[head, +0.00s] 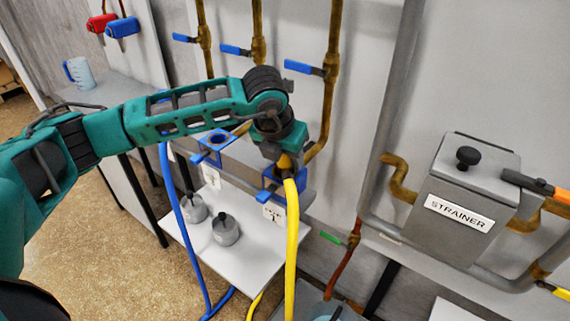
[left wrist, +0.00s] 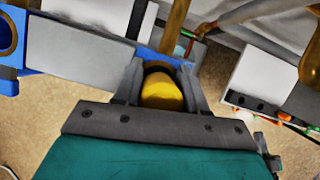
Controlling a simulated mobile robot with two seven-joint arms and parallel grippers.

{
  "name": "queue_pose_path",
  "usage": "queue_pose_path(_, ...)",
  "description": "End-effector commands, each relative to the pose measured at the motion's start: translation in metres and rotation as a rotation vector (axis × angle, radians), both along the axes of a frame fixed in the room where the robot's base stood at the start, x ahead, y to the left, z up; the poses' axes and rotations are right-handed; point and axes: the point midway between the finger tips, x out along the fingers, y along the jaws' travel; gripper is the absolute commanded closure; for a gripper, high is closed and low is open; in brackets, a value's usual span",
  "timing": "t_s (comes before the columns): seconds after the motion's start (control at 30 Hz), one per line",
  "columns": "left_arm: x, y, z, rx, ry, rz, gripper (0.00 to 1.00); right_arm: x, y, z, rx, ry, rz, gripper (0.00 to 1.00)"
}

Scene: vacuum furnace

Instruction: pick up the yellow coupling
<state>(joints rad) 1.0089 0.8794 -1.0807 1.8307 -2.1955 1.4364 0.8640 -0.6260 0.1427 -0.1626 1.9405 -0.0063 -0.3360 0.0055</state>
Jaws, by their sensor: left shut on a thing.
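The yellow coupling (left wrist: 161,92) sits between the two fingers of my left gripper (left wrist: 163,80) in the left wrist view. In the head view my left gripper (head: 284,152) reaches down from above and is shut on the coupling (head: 285,162). A yellow hose (head: 291,230) hangs below it and runs down past the shelf. A blue holder (head: 270,183) is right beside and behind the coupling. I cannot tell whether the coupling still touches the holder. My right gripper is in neither view.
Another blue holder (head: 213,142) with a blue hose (head: 178,210) is to the left. A white shelf (head: 235,265) bears two grey metal pieces (head: 226,229). Brown pipes with blue-handled valves (head: 304,68) run down the wall. A strainer box (head: 462,190) is at the right.

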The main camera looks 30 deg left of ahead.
Motion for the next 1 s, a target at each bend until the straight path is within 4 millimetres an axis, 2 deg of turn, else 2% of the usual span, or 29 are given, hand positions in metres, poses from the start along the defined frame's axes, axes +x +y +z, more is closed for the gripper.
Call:
queue_pose_path(0.13,0.0,0.0,0.001,0.0,-0.003,0.0,0.99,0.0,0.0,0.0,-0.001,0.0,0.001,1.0)
queue_pose_path(0.37,0.001,0.0,0.002,-0.001,-0.003,0.001,0.99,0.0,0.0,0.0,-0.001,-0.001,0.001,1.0)
queue_pose_path(0.57,0.001,0.0,0.015,-0.001,-0.004,0.001,0.99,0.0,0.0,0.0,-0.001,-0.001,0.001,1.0)
queue_pose_path(0.77,0.002,0.0,0.048,-0.002,-0.008,0.0,0.99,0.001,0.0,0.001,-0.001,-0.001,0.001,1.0)
queue_pose_path(1.0,0.002,-0.001,0.107,-0.003,-0.009,-0.001,0.99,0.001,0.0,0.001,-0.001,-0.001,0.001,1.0)
